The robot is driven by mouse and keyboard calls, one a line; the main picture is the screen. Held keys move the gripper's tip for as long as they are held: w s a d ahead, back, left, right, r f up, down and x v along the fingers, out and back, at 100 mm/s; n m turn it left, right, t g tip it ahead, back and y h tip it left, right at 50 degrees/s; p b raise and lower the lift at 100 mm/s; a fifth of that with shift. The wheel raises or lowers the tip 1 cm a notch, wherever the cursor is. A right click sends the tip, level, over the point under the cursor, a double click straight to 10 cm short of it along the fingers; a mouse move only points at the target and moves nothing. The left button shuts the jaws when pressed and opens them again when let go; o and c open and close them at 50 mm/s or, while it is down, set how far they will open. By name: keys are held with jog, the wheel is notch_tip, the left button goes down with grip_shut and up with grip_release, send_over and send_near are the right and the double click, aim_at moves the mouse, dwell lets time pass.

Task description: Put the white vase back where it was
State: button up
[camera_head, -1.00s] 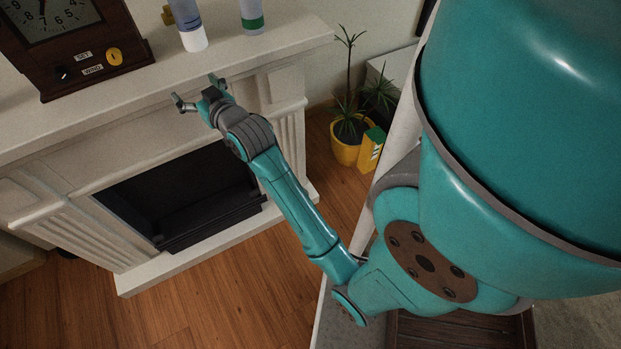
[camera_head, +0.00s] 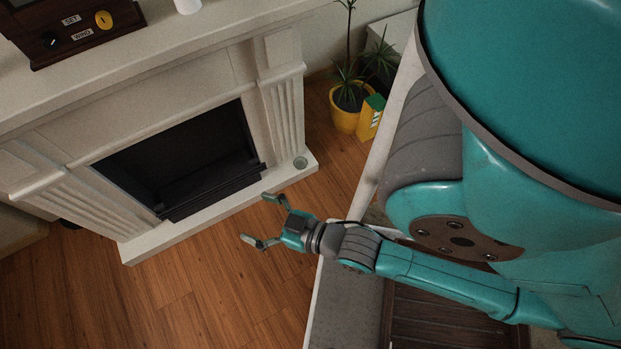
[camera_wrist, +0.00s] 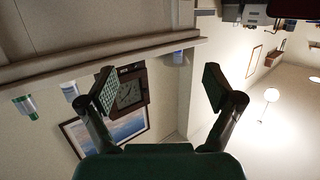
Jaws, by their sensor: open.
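A vase with a white base (camera_head: 187,5) stands on the mantel to the right of the clock, mostly cut off by the head view's top edge. In the wrist view, where the room appears upside down, the white-and-blue vase (camera_wrist: 70,90) shows beside the clock. A green-banded vase (camera_wrist: 25,105) stands to its left and another bluish-white vase (camera_wrist: 178,57) is on the clock's other side. I cannot tell for certain which one is the task's white vase. My gripper (camera_head: 260,220) is open and empty, in front of the fireplace and away from the mantel; its open fingers show in the wrist view (camera_wrist: 158,88).
The wooden clock (camera_head: 75,30) stands on the mantel (camera_head: 200,35). A yellow plant pot (camera_head: 345,118) and a yellow-green box (camera_head: 370,117) stand right of the fireplace. The wooden floor (camera_head: 200,290) is clear.

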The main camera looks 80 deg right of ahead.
jog(key=s+a+r+n+y, duration=0.1)
jog(key=s+a, duration=0.1)
jog(key=s, duration=0.4)
jog(key=s+a+r+n+y, duration=0.1)
jog(key=s+a+y, duration=0.1)
jog(key=s, duration=0.4)
jog(key=shift+a+r+g, duration=0.3)
dwell(0.5)
